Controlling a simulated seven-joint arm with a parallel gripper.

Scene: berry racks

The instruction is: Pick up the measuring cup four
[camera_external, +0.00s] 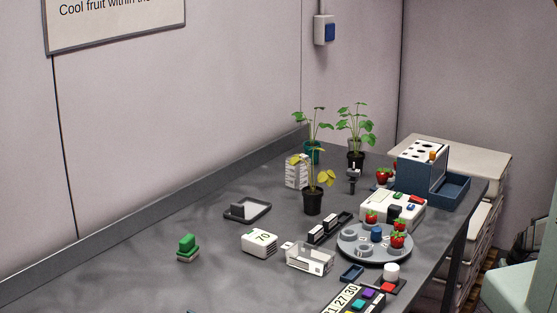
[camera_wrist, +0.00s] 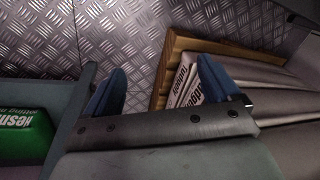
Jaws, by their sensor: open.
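I cannot make out which thing is measuring cup four; no label with that name is readable. Small cup-like pieces stand on the table at the right of the external view: a white round one (camera_external: 391,270) and a small dark blue open one (camera_external: 352,272). A clear box (camera_external: 310,258) is left of them. My gripper (camera_wrist: 162,80) shows only in the wrist view.
The grey table (camera_external: 130,285) also holds a round grey tray (camera_external: 350,248) with strawberries, potted plants (camera_external: 313,202), a white "70" block (camera_external: 259,242) and a blue rack (camera_external: 423,166). Its left part is mostly clear. In the wrist view are a wood-framed box (camera_wrist: 175,50) and a green packet (camera_wrist: 25,135).

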